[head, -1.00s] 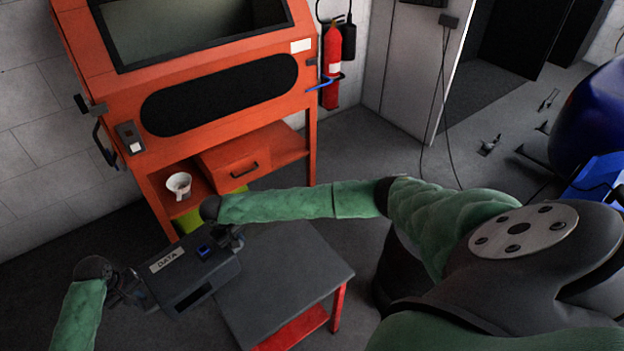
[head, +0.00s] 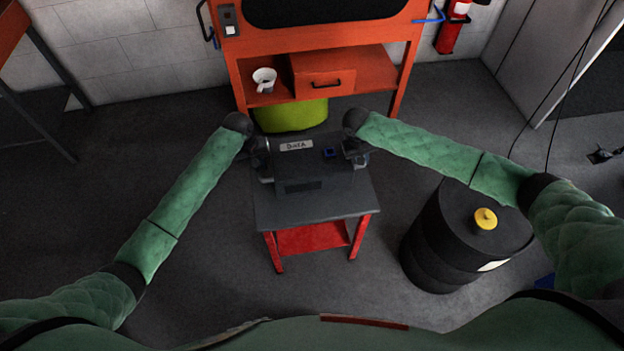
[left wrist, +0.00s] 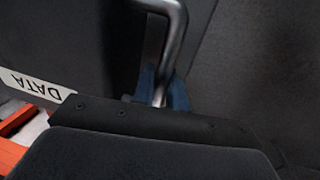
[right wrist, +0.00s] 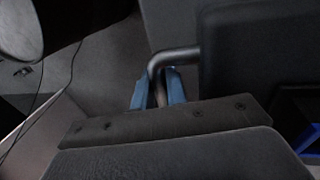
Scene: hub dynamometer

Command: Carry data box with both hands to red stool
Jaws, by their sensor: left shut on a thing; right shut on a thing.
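The data box (head: 305,170) is dark grey with a white DATA label, and I see it from above in the middle of the head view. It is over the dark top of the red stool (head: 311,208); I cannot tell whether it touches the top. My left gripper (head: 264,160) is shut on the handle at the box's left side; the left wrist view shows blue fingers around the metal handle (left wrist: 172,45). My right gripper (head: 354,156) is shut on the handle at the right side, and the right wrist view shows that bent handle (right wrist: 172,58) between blue fingers.
A black drum (head: 462,240) with a yellow cap stands right of the stool.

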